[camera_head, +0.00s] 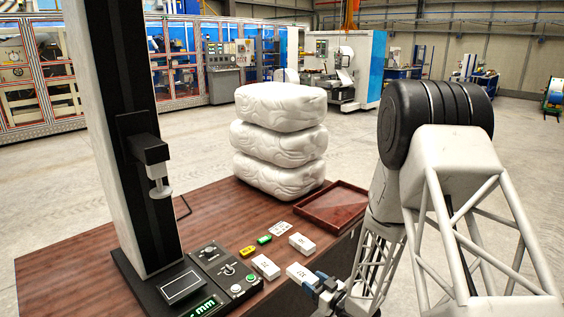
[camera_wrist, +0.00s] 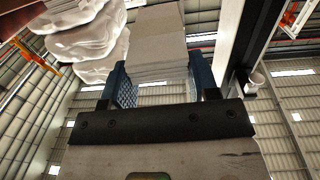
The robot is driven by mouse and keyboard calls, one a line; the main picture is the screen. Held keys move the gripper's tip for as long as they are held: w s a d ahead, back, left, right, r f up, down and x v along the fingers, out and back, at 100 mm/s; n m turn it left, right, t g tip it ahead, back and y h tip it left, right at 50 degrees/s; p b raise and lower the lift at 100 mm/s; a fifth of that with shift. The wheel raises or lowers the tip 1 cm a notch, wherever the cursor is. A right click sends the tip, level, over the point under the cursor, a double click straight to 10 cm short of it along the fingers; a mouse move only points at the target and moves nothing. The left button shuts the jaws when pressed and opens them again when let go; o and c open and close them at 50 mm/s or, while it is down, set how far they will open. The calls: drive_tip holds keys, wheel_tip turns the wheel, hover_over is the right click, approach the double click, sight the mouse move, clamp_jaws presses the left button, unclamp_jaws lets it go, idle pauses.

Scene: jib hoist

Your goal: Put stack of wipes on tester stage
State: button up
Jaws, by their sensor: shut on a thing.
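My gripper (camera_head: 318,286) is low at the table's front edge in the head view. The wrist view shows its two blue fingers (camera_wrist: 156,88) shut on the stack of wipes (camera_wrist: 158,45), a pale grey layered block. In the head view I cannot clearly make out the stack; a white labelled block (camera_head: 301,272) shows right at the fingertips. The tester (camera_head: 122,130) is a tall column to the left, with a black bracket carrying a small white disc (camera_head: 160,190) above a black base. Which part is its stage I cannot tell. My gripper is right of the base, apart from it.
A pile of white bulging bags (camera_head: 280,140) stands at the table's back. A reddish-brown tray (camera_head: 331,207) lies right of it. White labelled blocks (camera_head: 266,266), a yellow piece (camera_head: 247,252) and a green piece (camera_head: 264,239) lie between gripper and tester. The control panel (camera_head: 224,270) adjoins the tester.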

drive_tip(key=w+d+f+m+t+h, duration=0.35)
drive_tip(key=w+d+f+h, duration=0.3)
drive_tip(key=f, duration=0.25)
drive_tip(key=w+f+m+h, duration=0.1)
drive_tip(key=f+m+h, duration=0.1)
drive_tip(key=f, duration=0.5)
drive_tip(key=w+f+m+t+h, duration=0.1)
drive_tip(key=w+f+m+h, duration=0.1)
drive_tip(key=f, duration=0.5)
drive_tip(key=shift+w+d+f+m+h, duration=0.25)
drive_tip(key=shift+m+h, duration=0.2)
drive_tip(key=shift+h, duration=0.3)
idle(0.8)
